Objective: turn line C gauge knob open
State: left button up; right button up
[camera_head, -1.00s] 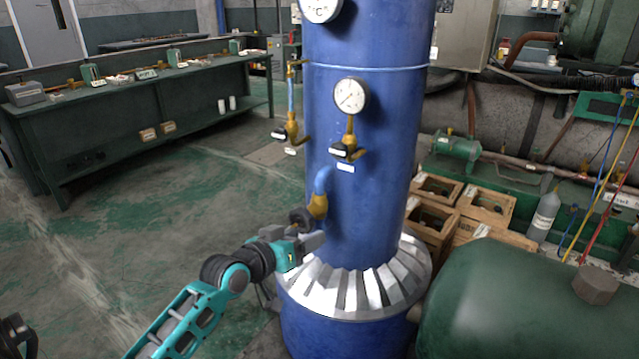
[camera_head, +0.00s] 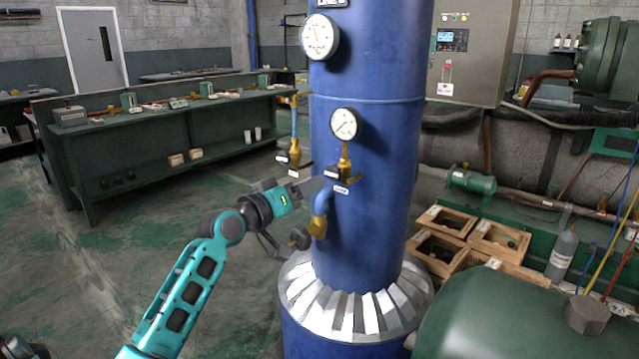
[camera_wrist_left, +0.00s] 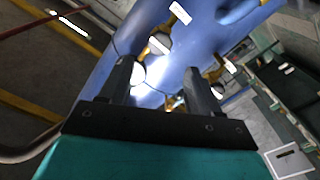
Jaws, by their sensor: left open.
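A blue column (camera_head: 370,235) carries a lower pressure gauge (camera_head: 345,124) on a brass stem. A dark valve knob (camera_head: 333,173) sits below that gauge, with a white label (camera_head: 341,190) too small to read. A second dark knob (camera_head: 291,158) on a brass valve stands at the column's left side. I cannot tell from the labels which is line C. My left gripper (camera_head: 313,187) is open, its fingers just left of and slightly below the gauge knob. In the left wrist view its jaws (camera_wrist_left: 162,80) are spread towards the blue column. My right gripper is out of view.
A brass elbow with a dark handwheel (camera_head: 300,238) is below the gripper. A larger gauge (camera_head: 320,37) is above. A silver flared collar (camera_head: 325,305) rings the column's base. Wooden crates (camera_head: 470,235) and a green tank (camera_head: 500,320) stand right. The floor at left is open.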

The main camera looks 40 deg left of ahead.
aim_at(331, 174)
pick_arm(q)
jog(key=w+b, duration=0.1)
jog(key=w, duration=0.4)
jog(key=w+b, duration=0.1)
jog(key=w, duration=0.2)
jog(key=shift+w+d+f+b, duration=0.1)
jog(key=shift+d+b, duration=0.2)
jog(key=shift+d, duration=0.1)
jog(key=shift+c, duration=0.5)
jog(key=c, duration=0.9)
jog(key=n+p, duration=0.2)
jog(key=shift+r+p, duration=0.25)
jog(key=shift+p, duration=0.05)
jog(key=shift+c, duration=0.2)
jog(key=shift+f+n+p, duration=0.1)
jog(key=shift+n+p, duration=0.6)
jog(key=shift+n, duration=0.3)
jog(key=shift+f, duration=0.1)
